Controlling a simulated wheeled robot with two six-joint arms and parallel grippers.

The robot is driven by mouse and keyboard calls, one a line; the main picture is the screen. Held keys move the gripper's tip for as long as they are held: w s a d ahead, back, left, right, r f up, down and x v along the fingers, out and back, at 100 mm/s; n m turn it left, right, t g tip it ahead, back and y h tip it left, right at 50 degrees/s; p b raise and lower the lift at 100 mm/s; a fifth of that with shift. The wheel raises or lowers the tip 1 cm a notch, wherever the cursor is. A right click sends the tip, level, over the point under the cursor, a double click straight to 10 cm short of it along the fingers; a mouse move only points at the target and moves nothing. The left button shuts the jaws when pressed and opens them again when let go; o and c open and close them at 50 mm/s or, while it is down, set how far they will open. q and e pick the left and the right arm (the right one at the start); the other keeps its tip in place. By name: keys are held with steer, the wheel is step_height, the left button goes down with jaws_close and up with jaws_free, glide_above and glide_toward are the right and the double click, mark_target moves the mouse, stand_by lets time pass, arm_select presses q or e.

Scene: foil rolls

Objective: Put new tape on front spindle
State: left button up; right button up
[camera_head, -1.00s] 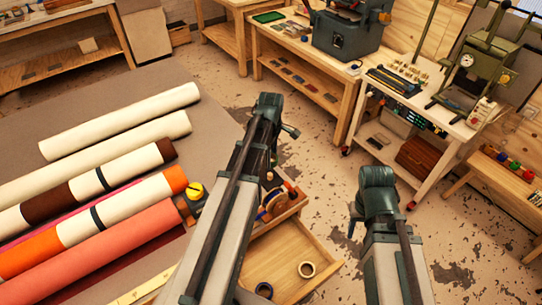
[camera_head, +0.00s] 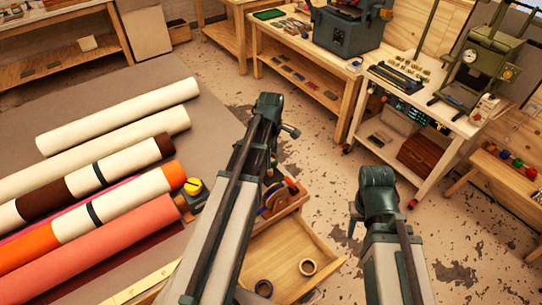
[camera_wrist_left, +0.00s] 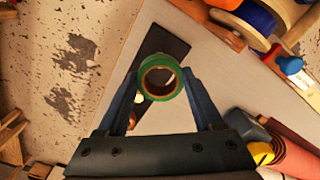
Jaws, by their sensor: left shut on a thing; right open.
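In the left wrist view a green tape roll (camera_wrist_left: 144,76) with a brown core sits between the two fingers of my left gripper (camera_wrist_left: 160,85). The gripper is shut on it, and the roll's hole faces the camera. Spools with blue and orange (camera_wrist_left: 255,15) also show at the top right of the left wrist view. The front spindle cannot be made out.
Large material rolls (camera_head: 120,115) lie on the table at left. A yellow and black tape measure (camera_head: 192,188) sits beside them. Open floor lies right of the tray.

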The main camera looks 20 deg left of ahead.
mark_target(271, 170)
arm_select(q)
steer(key=shift+f, duration=0.15)
steer(key=shift+f+b, duration=1.15)
steer(key=shift+b, duration=0.15)
steer(key=shift+f, duration=0.1)
steer(key=shift+f+b, duration=1.05)
steer(key=shift+b, duration=0.1)
steer(key=shift+f, duration=0.2)
steer(key=shift+f+b, duration=0.5)
steer(key=shift+b, duration=0.2)
steer(key=shift+f+b, duration=0.4)
steer(key=o, duration=1.5)
